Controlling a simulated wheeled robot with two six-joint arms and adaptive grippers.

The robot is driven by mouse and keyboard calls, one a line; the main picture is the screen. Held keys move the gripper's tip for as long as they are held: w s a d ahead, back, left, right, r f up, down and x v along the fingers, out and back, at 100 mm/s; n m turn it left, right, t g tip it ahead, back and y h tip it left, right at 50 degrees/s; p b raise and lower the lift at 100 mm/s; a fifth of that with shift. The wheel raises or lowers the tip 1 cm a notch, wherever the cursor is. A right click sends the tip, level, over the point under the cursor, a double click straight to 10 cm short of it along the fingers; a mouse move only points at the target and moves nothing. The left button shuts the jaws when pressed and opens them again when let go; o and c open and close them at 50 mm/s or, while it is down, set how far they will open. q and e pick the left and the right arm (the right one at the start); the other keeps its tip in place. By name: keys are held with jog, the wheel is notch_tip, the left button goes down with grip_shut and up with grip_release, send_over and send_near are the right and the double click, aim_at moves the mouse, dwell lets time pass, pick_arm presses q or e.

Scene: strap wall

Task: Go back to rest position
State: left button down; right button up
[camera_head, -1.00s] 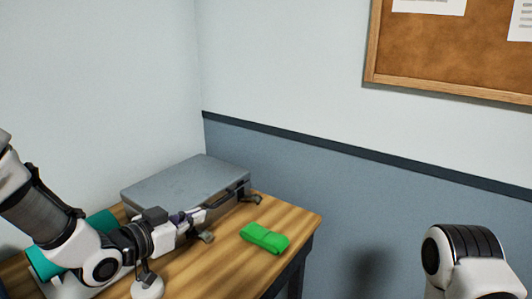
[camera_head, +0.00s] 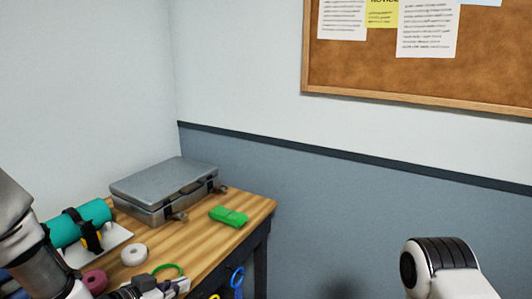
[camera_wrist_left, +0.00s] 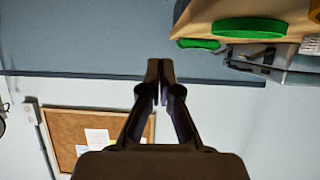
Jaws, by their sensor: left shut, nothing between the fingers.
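My left gripper (camera_wrist_left: 160,75) is shut and empty in the left wrist view, in front of the wall. In the head view my left arm comes in at the lower left, and its gripper end (camera_head: 150,289) is partly cut off by the bottom edge, near the front of the wooden table (camera_head: 212,240). My right arm shows only as a white and black link at the lower right of the head view. The right gripper is out of view.
On the table are a grey case (camera_head: 165,187), a folded green strap (camera_head: 229,216), a teal roll (camera_head: 80,222) with a black strap, a white tape roll (camera_head: 134,254) and a green ring (camera_head: 167,270). A blue loop (camera_head: 237,280) hangs at the table's side. A cork board (camera_head: 420,60) is on the wall.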

pick_arm(q)
jog(key=s+f+n+g+y+p, duration=0.1)
jog(key=s+f+g, duration=0.2)
jog(key=s+f, duration=0.55)
jog(key=s+f+n+g+y+p, duration=0.2)
jog(key=s+f, duration=0.4)
jog(key=f, duration=0.5)
jog(key=s+a+f+n+g+y, duration=0.1)
jog(key=s+a+f+g+y, duration=0.1)
jog(key=s, duration=0.6)
jog(key=s+a+f+n+g+y, duration=0.1)
jog(key=s+a+f+g, duration=0.3)
jog(key=s, duration=0.4)
jog(key=shift+s+a+f+n+y, duration=0.15)
jog(key=shift+f+n+y, duration=0.25)
jog(key=shift+n, duration=0.4)
jog(key=shift+r, duration=0.1)
